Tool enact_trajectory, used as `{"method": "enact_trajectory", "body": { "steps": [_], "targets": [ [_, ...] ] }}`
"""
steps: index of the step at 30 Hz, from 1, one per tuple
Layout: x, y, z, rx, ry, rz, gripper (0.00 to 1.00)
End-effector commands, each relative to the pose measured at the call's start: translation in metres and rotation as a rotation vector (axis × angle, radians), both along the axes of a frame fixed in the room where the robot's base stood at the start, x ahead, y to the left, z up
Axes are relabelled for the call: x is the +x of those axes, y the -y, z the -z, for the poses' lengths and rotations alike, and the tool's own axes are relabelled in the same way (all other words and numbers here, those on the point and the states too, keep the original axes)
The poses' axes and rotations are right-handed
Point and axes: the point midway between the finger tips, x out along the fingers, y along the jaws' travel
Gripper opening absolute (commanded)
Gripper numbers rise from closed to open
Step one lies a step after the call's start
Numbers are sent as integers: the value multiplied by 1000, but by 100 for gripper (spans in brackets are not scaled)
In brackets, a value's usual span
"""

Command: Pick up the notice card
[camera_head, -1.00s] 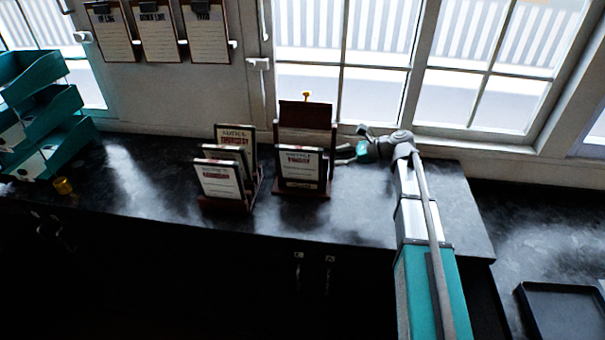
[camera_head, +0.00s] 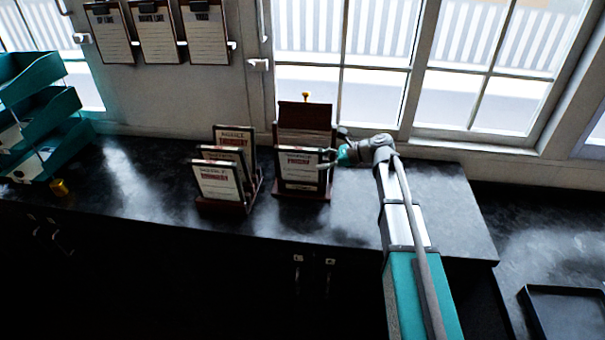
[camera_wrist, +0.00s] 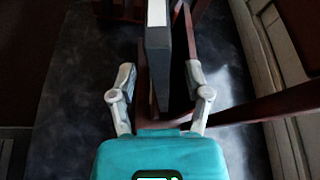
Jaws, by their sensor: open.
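A framed notice card (camera_head: 299,167) with a red word stands in a dark red wooden holder (camera_head: 312,197) on the black counter. My gripper (camera_head: 327,160) is at the card's right edge in the head view. In the wrist view, my open gripper (camera_wrist: 160,80) has one finger on each side of a dark slab, apparently the card (camera_wrist: 158,42), seen edge-on. Gaps show between it and both fingers. Several other notice cards (camera_head: 217,181) stand in a second holder (camera_head: 228,207) to the left.
Dark red wooden bars (camera_wrist: 262,108) of the holder lie close to my right finger in the wrist view. Teal trays (camera_head: 45,125) and a small yellow object (camera_head: 60,187) are at the left. A window (camera_head: 385,100) is behind.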

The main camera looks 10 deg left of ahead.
Motion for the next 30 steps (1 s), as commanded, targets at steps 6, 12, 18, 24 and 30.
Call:
{"method": "enact_trajectory", "body": {
  "steps": [6, 12, 18, 24, 30],
  "targets": [
    [3, -25, 10, 0, -1, -2, 63],
    [5, -38, 14, 0, 0, 1, 63],
    [5, -39, 14, 0, 0, 1, 63],
    [5, -39, 14, 0, 0, 1, 63],
    [5, -39, 14, 0, 0, 1, 59]
  ]
}}
